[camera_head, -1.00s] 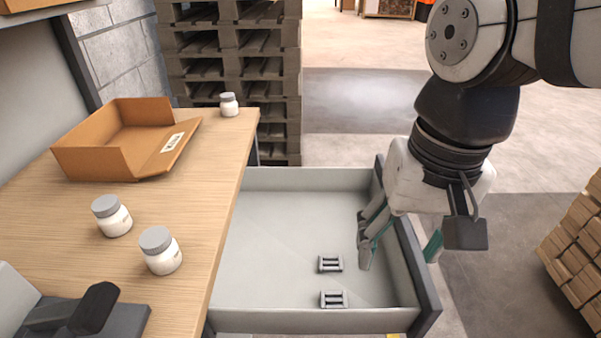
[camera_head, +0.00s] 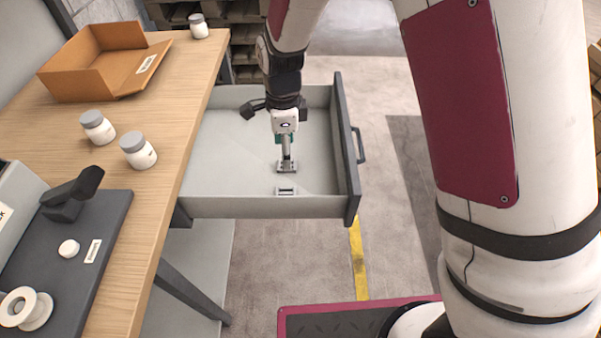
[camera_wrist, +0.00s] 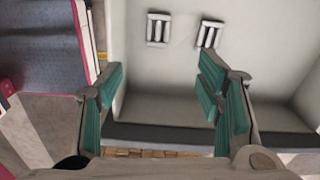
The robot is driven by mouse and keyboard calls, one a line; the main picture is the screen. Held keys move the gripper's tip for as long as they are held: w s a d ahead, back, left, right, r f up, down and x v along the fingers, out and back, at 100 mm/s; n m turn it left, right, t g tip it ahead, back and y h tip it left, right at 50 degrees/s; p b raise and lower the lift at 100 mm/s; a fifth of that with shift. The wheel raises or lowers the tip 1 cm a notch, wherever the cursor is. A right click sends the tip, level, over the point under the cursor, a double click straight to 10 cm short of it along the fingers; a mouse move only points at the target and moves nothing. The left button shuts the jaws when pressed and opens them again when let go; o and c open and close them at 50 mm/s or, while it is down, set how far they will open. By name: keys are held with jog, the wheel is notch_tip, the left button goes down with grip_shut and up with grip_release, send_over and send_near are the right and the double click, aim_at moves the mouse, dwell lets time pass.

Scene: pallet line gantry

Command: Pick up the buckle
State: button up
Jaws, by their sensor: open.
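Two small grey metal buckles lie in the open light-grey drawer (camera_head: 225,150). The far buckle (camera_head: 287,168) is right by my gripper's fingertips in the head view. The near buckle (camera_head: 286,190) lies closer to the drawer's near wall. My gripper (camera_head: 287,157) points down into the drawer. In the wrist view my gripper (camera_wrist: 162,80) has its teal-padded fingers wide apart with nothing between them. There, one buckle (camera_wrist: 158,29) lies beyond the gap and the other buckle (camera_wrist: 209,34) lies by the right fingertip. I cannot tell whether that finger touches it.
The drawer's dark front panel (camera_head: 347,150) stands to the right of my gripper. The wooden table (camera_head: 165,110) on the left holds an orange box (camera_head: 85,80), several white jars (camera_head: 138,150) and a dark tray (camera_head: 90,240). Pallets stand behind.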

notch_tip(320, 180, down, 2)
jog(key=m, duration=0.1)
send_over(287, 192)
notch_tip(287, 192, down, 8)
jog(key=shift+d+f+b, duration=0.1)
jog(key=shift+d+b, duration=0.05)
jog(key=shift+b, duration=0.25)
jog(key=shift+f+b, duration=0.4)
jog(key=shift+f, duration=2.75)
jog(key=c, duration=1.3)
